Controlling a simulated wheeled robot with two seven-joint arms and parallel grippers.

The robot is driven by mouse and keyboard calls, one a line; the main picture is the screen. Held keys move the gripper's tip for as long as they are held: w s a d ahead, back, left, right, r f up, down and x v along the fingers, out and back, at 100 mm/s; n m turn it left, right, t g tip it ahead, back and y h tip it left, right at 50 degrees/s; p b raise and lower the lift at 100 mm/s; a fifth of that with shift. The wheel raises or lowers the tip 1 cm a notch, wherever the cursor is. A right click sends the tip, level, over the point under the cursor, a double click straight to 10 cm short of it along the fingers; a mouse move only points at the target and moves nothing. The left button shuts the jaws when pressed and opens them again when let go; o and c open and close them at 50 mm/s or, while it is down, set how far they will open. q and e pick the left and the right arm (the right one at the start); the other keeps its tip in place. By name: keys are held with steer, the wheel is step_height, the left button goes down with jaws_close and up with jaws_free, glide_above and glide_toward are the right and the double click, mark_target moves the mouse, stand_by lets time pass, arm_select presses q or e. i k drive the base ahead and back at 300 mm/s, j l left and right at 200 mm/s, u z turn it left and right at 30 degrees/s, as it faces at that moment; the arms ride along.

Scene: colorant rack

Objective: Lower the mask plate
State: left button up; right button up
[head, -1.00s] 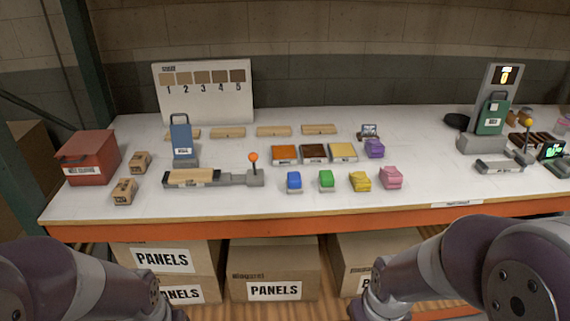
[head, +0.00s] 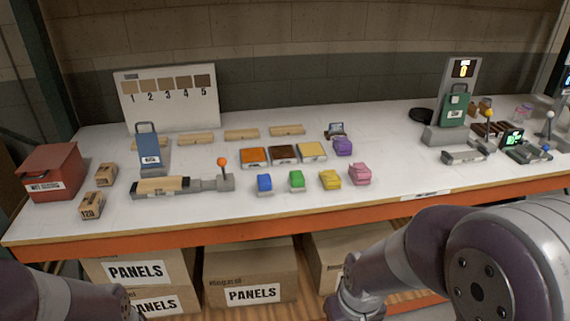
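No plate in view has a readable mask label. A green plate with a handle (head: 454,108) stands upright at the right, on a grey base in front of a tall grey post with a lit display (head: 463,70). A blue plate with a handle (head: 149,150) stands tilted back at the left, behind a clamp fixture holding a wooden strip (head: 160,187). My arms show along the bottom edge, well short of both plates. Both grippers are outside the picture.
An orange-knobbed lever (head: 222,164) stands by the clamp. Coloured blocks, such as a green one (head: 297,179), and paint trays (head: 283,154) fill the middle. A red box (head: 52,172) is at the left. A yellow-knobbed lever (head: 488,116) stands right of the green plate. The table's front strip is clear.

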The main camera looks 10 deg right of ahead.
mark_target(148, 145)
steer(key=j+z, duration=0.1)
steer(key=z, duration=0.35)
steer(key=j+z, duration=0.15)
steer(key=z, duration=0.3)
steer(key=j+z, duration=0.15)
steer(key=j, duration=0.35)
steer(key=j+z, duration=0.15)
steer(key=j, duration=0.35)
steer(key=k+j+z, duration=0.15)
steer(key=j, duration=0.35)
steer(key=j+z, duration=0.15)
steer(key=j, duration=0.35)
steer(key=k+j+z, duration=0.15)
steer(key=j, duration=0.3)
